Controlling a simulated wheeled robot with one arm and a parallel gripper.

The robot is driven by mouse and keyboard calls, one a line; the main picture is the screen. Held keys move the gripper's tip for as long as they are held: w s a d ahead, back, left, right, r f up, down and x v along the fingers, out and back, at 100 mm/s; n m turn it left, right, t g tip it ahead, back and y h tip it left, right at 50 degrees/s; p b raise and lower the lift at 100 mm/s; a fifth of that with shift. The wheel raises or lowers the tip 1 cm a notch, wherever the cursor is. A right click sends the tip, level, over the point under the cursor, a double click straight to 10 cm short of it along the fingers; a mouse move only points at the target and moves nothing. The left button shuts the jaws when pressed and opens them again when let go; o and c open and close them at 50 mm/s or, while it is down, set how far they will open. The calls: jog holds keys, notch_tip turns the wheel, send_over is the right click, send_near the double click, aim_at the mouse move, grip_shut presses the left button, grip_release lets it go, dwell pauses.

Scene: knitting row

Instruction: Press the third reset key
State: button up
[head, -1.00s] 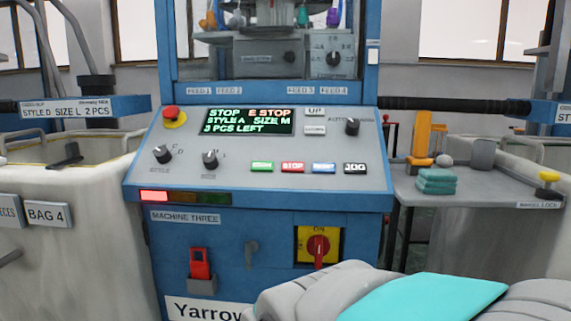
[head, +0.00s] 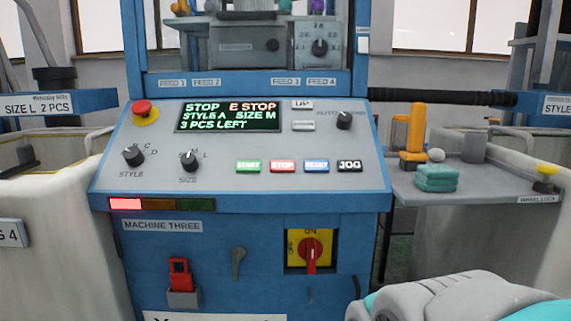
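The blue RESET key (head: 316,166) sits on the sloped grey panel (head: 345,190) of the blue machine labelled MACHINE THREE (head: 162,226). It is in a row with the green START key (head: 249,166), the red STOP key (head: 283,166) and the black JOG key (head: 349,166). The display (head: 229,117) reads STOP, E STOP, STYLE A, SIZE M, 3 PCS LEFT. The red lamp (head: 126,204) is lit. A grey and teal part of my arm shows at the lower right, below the panel; my gripper's fingers are not in view.
A red emergency button (head: 141,107) and the STYLE (head: 133,156) and SIZE (head: 189,161) knobs are on the panel's left. A yellow and red main switch (head: 311,250) is below. A side table (head: 480,190) with teal folded cloths (head: 436,178) stands right. Large pale bins flank the machine.

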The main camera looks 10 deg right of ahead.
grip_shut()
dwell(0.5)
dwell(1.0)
